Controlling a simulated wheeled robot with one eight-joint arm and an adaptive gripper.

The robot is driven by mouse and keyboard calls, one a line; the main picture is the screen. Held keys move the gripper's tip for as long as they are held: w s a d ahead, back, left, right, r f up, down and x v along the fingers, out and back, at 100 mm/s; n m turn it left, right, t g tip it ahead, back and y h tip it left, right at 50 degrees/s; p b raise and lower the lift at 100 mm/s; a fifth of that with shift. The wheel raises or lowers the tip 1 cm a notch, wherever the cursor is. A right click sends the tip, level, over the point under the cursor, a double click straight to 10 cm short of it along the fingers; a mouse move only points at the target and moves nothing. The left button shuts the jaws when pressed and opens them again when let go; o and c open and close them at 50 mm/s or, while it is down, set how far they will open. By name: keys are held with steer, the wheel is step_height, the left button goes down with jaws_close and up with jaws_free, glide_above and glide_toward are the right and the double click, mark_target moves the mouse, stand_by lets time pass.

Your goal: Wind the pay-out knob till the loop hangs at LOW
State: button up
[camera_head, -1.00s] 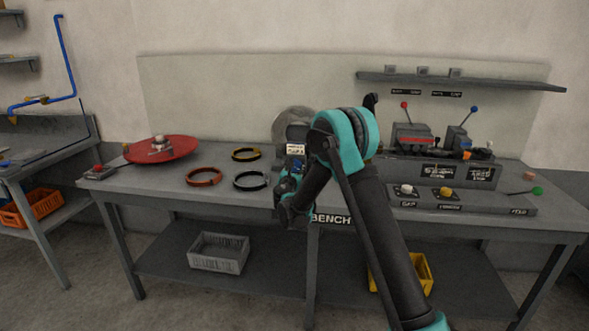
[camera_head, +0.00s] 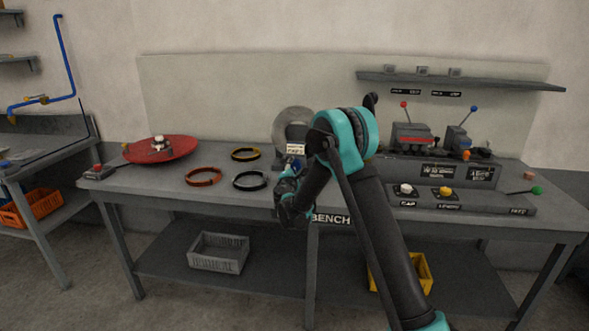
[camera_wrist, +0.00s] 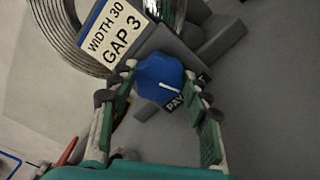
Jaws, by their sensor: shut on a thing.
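The blue pay-out knob (camera_wrist: 160,84), with a white pointer line, sits between the fingers of my gripper (camera_wrist: 160,95) in the wrist view. The gripper is shut on it. The pointer line aims to the right and slightly down. A label starting "PAY" (camera_wrist: 176,104) is partly covered beside the knob. In the head view my gripper (camera_head: 288,192) is at the front middle of the bench, and my arm hides much of the station there. A grey coil (camera_head: 290,122) stands behind it. I cannot make out the hanging loop or a LOW mark.
A "WIDTH 30 GAP 3" sign (camera_wrist: 108,42) stands close above the knob. Red (camera_head: 203,177), yellow (camera_head: 246,154) and black (camera_head: 250,181) rings lie to the left, beyond them a red turntable (camera_head: 175,151). A fixture with levers (camera_head: 430,170) stands at the right.

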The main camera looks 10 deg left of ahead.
steer(key=shift+m, duration=0.3)
stand_by(0.4)
steer(key=o, duration=1.2)
steer(key=shift+c, duration=0.2)
steer(key=shift+s, duration=0.1)
steer(key=s, duration=1.2)
steer(key=shift+a, duration=0.15)
